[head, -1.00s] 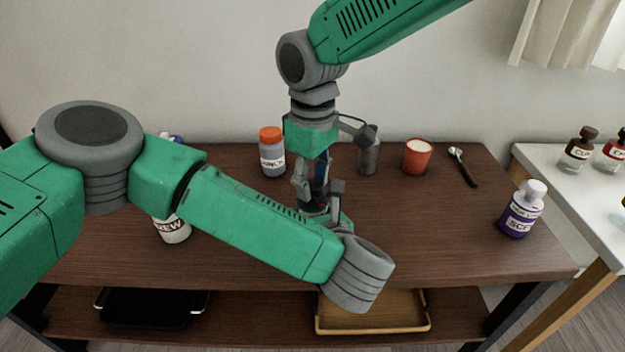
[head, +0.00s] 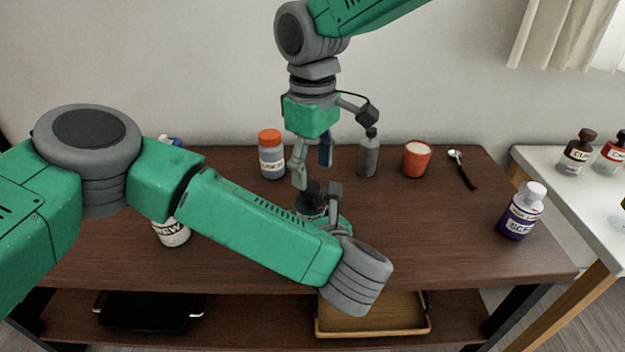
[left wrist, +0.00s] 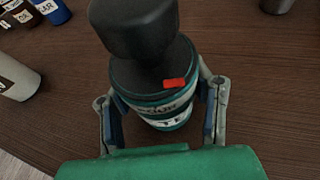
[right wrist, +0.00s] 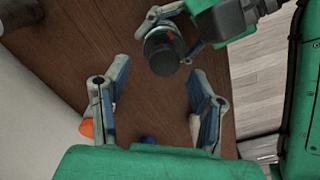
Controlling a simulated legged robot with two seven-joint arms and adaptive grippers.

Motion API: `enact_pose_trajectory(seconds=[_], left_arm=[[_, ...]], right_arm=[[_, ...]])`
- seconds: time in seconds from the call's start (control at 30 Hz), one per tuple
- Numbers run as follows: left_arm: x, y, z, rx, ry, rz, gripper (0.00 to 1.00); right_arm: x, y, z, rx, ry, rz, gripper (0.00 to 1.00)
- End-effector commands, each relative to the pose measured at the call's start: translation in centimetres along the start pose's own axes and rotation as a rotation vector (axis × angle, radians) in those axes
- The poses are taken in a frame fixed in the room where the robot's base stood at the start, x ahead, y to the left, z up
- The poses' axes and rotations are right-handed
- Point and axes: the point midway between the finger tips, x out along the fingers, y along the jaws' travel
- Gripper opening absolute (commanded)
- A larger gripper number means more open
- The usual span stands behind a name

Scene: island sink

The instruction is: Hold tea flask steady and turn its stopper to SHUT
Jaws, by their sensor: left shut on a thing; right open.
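The tea flask (left wrist: 165,115) stands on the brown table, with a teal body and a pale lettered label. Its black stopper (left wrist: 140,35) is on top, and a red mark (left wrist: 175,83) shows on the dark shoulder below it. My left gripper (left wrist: 160,95) is shut around the flask's body, a finger on each side. In the head view the flask (head: 310,204) is partly hidden by my left arm. My right gripper (head: 313,168) is open and empty above the stopper, apart from it. In the right wrist view the flask (right wrist: 163,52) shows beyond the open fingers.
An orange-capped bottle (head: 271,160), a grey bottle (head: 368,158), a red cup (head: 416,160) and a spoon (head: 463,168) stand or lie along the back. A purple bottle (head: 522,212) is at right, a white-labelled bottle (head: 172,231) at left.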

Motion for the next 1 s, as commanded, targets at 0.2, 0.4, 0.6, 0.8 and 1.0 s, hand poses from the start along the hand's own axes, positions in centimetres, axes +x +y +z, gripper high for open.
enact_pose_trajectory(seconds=[0.2,0.4,0.6,0.8,1.0], left_arm=[[-0.1,-0.1,-0.1,0.001,0.002,-0.002,0.14],[-0.1,-0.1,-0.1,0.001,0.002,-0.002,0.14],[0.0,-0.1,-0.1,0.001,0.001,-0.002,0.14],[0.0,-0.1,0.0,0.0,0.001,-0.002,0.14],[0.0,-0.1,0.0,0.0,0.001,-0.002,0.71]], right_arm=[[-4.9,0.1,-0.1,0.001,0.002,0.001,0.51],[-7.5,0.2,-0.1,0.0,-0.001,0.0,0.51],[-8.2,0.1,0.0,0.0,-0.002,-0.001,0.51],[-8.2,0.1,0.0,0.0,-0.002,-0.001,0.51],[-8.1,0.1,0.0,0.0,-0.002,-0.001,0.51]])
